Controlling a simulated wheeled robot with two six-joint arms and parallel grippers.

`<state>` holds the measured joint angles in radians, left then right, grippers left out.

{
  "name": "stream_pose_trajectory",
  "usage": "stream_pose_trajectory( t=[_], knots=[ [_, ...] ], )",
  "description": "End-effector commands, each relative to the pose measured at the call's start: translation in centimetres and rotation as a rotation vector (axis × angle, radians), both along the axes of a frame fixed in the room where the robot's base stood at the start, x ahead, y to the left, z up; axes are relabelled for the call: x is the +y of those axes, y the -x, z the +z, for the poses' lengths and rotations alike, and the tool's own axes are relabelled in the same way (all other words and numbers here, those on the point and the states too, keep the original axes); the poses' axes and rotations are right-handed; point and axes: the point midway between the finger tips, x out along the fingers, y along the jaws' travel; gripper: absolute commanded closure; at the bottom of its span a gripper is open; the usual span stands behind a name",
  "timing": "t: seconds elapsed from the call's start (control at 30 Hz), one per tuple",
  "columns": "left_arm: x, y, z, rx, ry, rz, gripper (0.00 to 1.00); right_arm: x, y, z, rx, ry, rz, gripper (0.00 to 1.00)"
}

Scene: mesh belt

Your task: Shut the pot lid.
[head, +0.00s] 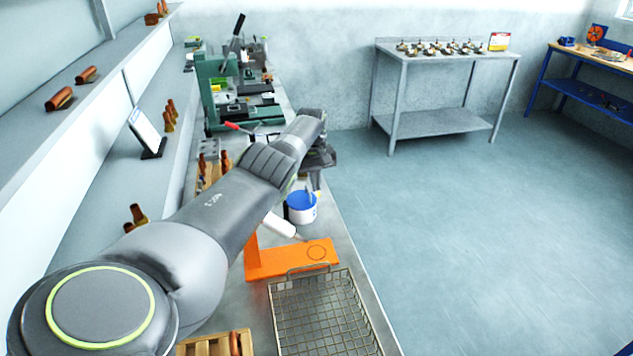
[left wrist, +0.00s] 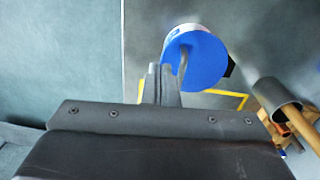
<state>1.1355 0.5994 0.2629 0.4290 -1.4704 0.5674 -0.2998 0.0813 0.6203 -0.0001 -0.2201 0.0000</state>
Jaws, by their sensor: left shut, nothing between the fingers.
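The pot (head: 301,212) is a small white tub with a blue round top, standing on the bench beyond the orange stand. In the left wrist view, the blue top (left wrist: 203,62) fills the upper middle, with a bit of the white side (left wrist: 184,31) behind it. A thin grey bent piece crosses the blue; I cannot tell if it belongs to the lid. I cannot tell how the lid sits. My left gripper (head: 316,188) is shut and empty, close above the pot; its fingers (left wrist: 163,72) point at the blue top's near edge. My right gripper is not in view.
An orange stand (head: 290,260) with a white cylinder (head: 280,224) is on the near side of the pot. A wire mesh basket (head: 322,315) lies nearer. A green press (head: 215,90) stands at the far end. Open floor lies right of the bench.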

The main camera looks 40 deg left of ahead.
Motion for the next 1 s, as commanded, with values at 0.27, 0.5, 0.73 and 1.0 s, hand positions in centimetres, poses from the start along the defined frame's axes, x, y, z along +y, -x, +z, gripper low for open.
stream_pose_trajectory(
  t=[0.27, 0.5, 0.73, 1.0],
  knots=[
    [0.0, 0.0, 0.0, 0.000, 0.000, 0.000, 1.00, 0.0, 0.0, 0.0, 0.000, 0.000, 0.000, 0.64],
    [0.1, 0.0, 1.4, -0.002, -0.001, 0.000, 1.00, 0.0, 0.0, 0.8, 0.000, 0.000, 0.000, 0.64],
    [0.2, 0.2, 4.9, -0.004, -0.002, 0.000, 1.00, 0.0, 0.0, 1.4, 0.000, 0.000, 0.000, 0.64],
    [0.4, 0.5, 11.0, -0.006, -0.002, -0.001, 1.00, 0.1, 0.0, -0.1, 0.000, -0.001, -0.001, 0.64]
  ],
)
